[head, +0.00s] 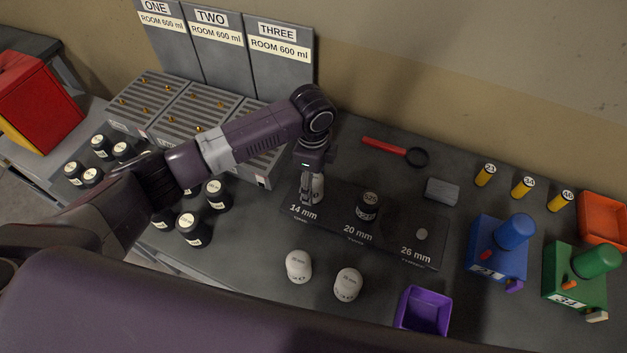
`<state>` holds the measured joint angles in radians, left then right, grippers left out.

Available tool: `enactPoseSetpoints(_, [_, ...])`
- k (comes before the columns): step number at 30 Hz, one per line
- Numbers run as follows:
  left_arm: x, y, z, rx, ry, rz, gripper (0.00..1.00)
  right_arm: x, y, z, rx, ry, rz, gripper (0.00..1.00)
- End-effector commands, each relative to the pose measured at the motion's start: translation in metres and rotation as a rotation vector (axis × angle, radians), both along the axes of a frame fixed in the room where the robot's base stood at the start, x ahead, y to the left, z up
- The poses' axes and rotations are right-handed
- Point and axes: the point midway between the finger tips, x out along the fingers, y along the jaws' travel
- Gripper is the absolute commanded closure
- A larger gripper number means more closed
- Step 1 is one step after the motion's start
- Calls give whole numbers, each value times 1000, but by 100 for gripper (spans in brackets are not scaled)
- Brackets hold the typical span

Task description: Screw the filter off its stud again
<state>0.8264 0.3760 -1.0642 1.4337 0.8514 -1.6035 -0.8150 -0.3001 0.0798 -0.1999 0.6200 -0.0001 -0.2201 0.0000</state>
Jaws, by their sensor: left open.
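A dark mat (385,222) carries three places marked 14 mm, 20 mm and 26 mm. A white filter (319,186) stands at the 14 mm place, partly hidden by my left gripper (311,193). That gripper points down, open, with its fingers around or right beside the filter; I cannot tell whether they touch it. Two loose white filters (299,265) (347,284) stand in front of the mat. My right gripper is not in view.
Several black filters (193,229) stand at left under my arm, near slotted grey racks (181,115). A red strap wrench (395,149) and a grey block (441,191) lie behind the mat.

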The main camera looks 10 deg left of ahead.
Motion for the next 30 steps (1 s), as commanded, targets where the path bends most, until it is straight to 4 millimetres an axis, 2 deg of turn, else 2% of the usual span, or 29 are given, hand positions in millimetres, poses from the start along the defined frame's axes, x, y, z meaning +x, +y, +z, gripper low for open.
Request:
enactPoseSetpoints(2, [0, 0, 0, 0, 0, 1, 40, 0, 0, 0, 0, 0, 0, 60])
enactPoseSetpoints(16, [0, 0, 0, -1, -1, 5, 91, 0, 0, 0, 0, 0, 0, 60])
enactPoseSetpoints(20, [0, -1, 0, -3, 0, 74, 92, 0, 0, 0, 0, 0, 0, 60])
enactPoseSetpoints(30, [1, -1, 0, -2, 2, 492, 92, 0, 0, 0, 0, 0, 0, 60])
